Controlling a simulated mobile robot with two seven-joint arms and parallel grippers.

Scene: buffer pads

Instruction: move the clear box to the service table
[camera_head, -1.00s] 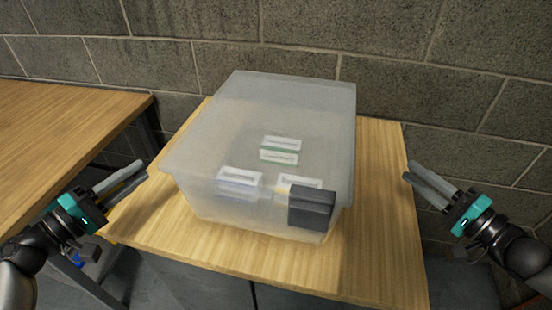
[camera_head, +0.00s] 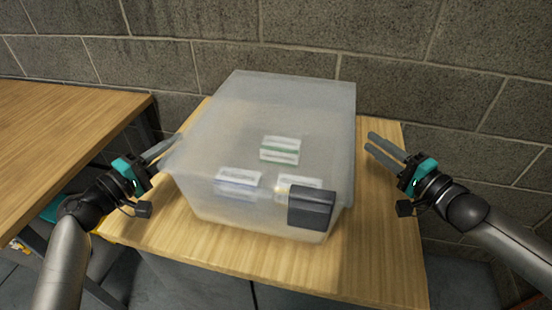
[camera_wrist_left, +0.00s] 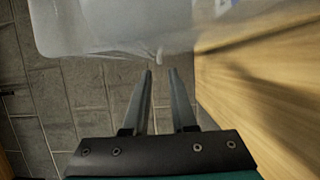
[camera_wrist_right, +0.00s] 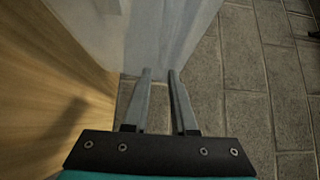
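The clear box (camera_head: 260,110) is a large translucent bin on a small wooden table. My right gripper (camera_head: 370,142) is open just right of the box. Its fingers (camera_wrist_right: 159,73) are apart, tips by the box wall in the right wrist view.
The small wooden table (camera_head: 385,250) has bare strips at the front and right of the box. Another wooden table (camera_head: 60,130) stands at the left, with a gap between. A grey block wall (camera_head: 450,60) closes off the back.

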